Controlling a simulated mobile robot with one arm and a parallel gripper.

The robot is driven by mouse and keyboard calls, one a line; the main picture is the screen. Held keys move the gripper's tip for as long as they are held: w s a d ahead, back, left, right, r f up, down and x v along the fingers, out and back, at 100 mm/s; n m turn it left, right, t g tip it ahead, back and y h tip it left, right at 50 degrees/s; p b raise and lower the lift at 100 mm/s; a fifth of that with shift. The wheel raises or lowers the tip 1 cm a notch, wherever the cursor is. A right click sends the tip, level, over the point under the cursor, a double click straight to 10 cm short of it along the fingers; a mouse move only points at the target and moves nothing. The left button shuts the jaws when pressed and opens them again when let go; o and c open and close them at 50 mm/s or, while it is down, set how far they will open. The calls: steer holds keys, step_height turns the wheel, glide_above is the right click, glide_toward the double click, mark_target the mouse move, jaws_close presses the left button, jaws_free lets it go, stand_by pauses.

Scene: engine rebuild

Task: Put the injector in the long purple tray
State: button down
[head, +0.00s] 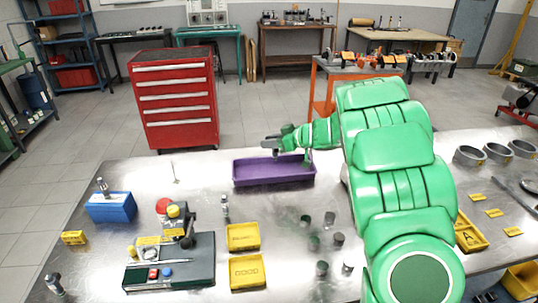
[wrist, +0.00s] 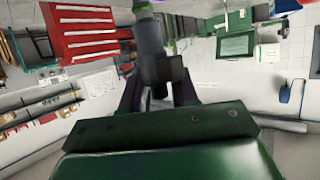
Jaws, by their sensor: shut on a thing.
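The long purple tray (head: 274,181) lies on the metal table, in the middle of the head view, and looks empty where I can see in. My gripper (head: 277,145) is above the tray's back edge, pointing left. In the wrist view my gripper (wrist: 160,78) is shut on a grey cylindrical part, the injector (wrist: 149,36), with a green band near the upper picture edge. In the head view the held injector is too small to make out clearly. My green arm hides the area right of the tray.
A blue block (head: 110,209) with an upright part stands at left. Yellow trays (head: 243,237), a dark fixture (head: 170,262) and several small dark cylinders (head: 322,268) stand in front. Metal rings (head: 470,155) lie at right. A red cabinet (head: 176,100) stands behind the table.

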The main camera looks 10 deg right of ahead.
steer(key=shift+w+f, duration=0.65)
steer(key=shift+f, duration=0.65)
steer(key=shift+w+f, duration=0.6)
steer(key=shift+f, duration=0.65)
steer(key=shift+w+f, duration=0.65)
steer(key=shift+f, duration=0.65)
steer(key=shift+f, duration=0.15)
steer(key=c, duration=0.9)
jaws_free()
steer(key=shift+o, duration=0.2)
steer(key=shift+s+d+r, duration=0.1)
steer(key=shift+r, duration=0.15)
steer(key=v, duration=1.1)
steer(key=shift+s+d, duration=0.2)
steer(key=shift+d, duration=0.05)
steer(key=shift+r, duration=0.1)
